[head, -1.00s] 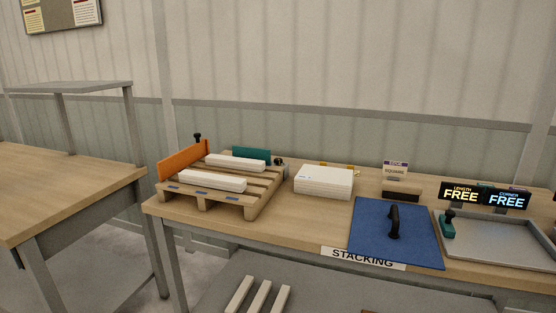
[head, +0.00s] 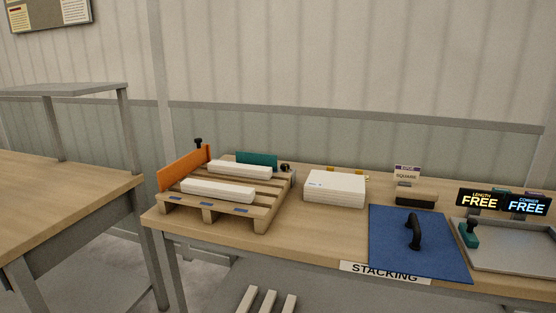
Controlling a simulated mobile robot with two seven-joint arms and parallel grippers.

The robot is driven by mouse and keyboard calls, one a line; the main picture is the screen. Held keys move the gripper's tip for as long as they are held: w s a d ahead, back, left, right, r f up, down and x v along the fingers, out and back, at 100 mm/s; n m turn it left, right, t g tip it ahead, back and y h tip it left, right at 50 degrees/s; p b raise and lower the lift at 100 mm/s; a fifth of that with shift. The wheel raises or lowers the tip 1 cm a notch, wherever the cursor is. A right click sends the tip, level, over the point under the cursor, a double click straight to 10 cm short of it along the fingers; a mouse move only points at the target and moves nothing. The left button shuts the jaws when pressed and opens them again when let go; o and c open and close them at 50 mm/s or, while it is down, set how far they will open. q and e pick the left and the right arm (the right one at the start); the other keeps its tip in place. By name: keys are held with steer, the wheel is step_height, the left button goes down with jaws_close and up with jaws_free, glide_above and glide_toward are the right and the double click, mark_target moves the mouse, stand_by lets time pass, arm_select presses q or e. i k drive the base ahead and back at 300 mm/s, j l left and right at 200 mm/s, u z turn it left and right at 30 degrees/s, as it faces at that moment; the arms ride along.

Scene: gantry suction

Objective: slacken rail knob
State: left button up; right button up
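A small wooden pallet (head: 262,212) stands on the left end of the wooden bench. An upright orange rail (head: 184,167) runs along its left side, with a black knob (head: 198,143) standing above the rail's far end. A teal rail (head: 257,160) stands at the pallet's back edge, with a dark knob (head: 285,168) at its right end. I cannot tell which knob is the rail knob, or how tight either is. Two white bars lie on the pallet, a front bar (head: 218,191) and a back bar (head: 239,171). Neither of my grippers is in view.
Right of the pallet are a white stack (head: 335,187), a blue board (head: 391,236) with a black handle (head: 414,231), a dark block (head: 415,198), and a grey tray (head: 510,261) below two FREE displays. Another table (head: 60,195) stands left, across a gap. White bars lie below.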

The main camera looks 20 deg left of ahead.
mark_target(284, 167)
steer(key=i+j, duration=0.15)
steer(key=j, duration=0.2)
steer(key=i+j+z, duration=0.1)
steer(key=j, duration=0.3)
steer(key=i+j, duration=0.1)
steer(key=j, duration=0.25)
steer(key=i+j, duration=0.15)
steer(key=j, duration=0.25)
steer(key=z, duration=0.05)
